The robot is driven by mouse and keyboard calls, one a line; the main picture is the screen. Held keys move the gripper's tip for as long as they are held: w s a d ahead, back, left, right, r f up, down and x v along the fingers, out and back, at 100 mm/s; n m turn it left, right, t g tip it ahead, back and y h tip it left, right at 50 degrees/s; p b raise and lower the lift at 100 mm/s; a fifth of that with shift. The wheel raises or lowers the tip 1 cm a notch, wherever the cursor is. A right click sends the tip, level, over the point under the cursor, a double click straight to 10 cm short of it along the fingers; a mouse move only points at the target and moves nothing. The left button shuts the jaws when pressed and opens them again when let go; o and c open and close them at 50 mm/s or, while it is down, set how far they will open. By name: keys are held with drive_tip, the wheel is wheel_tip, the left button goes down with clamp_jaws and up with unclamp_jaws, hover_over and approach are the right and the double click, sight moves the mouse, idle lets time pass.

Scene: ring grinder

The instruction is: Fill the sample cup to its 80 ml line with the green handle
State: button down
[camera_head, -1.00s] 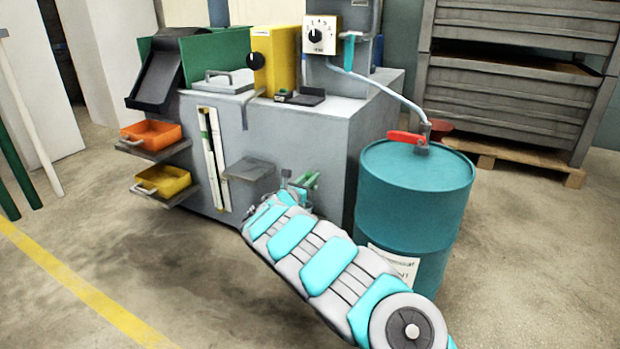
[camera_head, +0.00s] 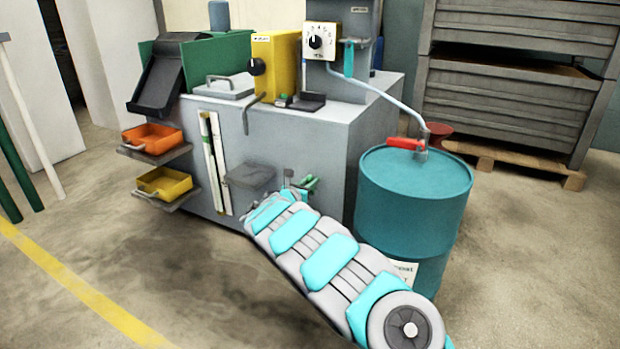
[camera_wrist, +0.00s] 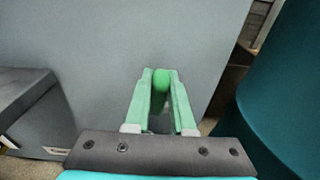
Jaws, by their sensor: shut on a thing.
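My gripper (camera_wrist: 160,82) is shut on a green handle (camera_wrist: 161,80), whose rounded end shows between the two pale green fingers in the wrist view. In the head view my gripper (camera_head: 306,186) is small and low in front of the grey machine's (camera_head: 300,140) front face, left of the teal drum. What the handle joins onto is hidden by the fingers. I cannot make out the sample cup or its 80 ml line in either view.
The teal drum (camera_head: 412,215), with a red lever (camera_head: 405,143) on top, stands close right of my arm. A grey shelf (camera_head: 250,177) juts from the machine to the left. Orange (camera_head: 152,139) and yellow (camera_head: 163,182) trays stick out farther left.

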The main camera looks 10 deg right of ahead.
drive_tip(key=shift+w+d+r+g+y+p, duration=0.15)
drive_tip(key=shift+w+r+g+y+p, duration=0.3)
drive_tip(key=shift+p, duration=1.15)
drive_tip(key=shift+w+d+r+g+y+p, duration=0.2)
drive_tip(key=shift+g+p, duration=0.45)
drive_tip(key=shift+p, duration=0.95)
drive_tip(key=p, duration=0.3)
drive_tip(key=shift+d+f+g+y, duration=0.15)
drive_tip(key=shift+f+g+y, duration=0.1)
drive_tip(key=shift+g+y, duration=0.15)
drive_tip(key=shift+w+f+p, duration=0.1)
drive_tip(key=shift+f+p, duration=0.1)
drive_tip(key=shift+p, duration=0.25)
drive_tip(key=c, duration=0.8)
unclamp_jaws()
drive_tip(key=shift+f, duration=0.1)
drive_tip(key=shift+o, duration=0.2)
drive_tip(key=v, duration=0.6)
drive_tip(key=shift+r+b, duration=0.25)
drive_tip(key=shift+b, duration=0.15)
drive_tip(key=shift+v, duration=0.75)
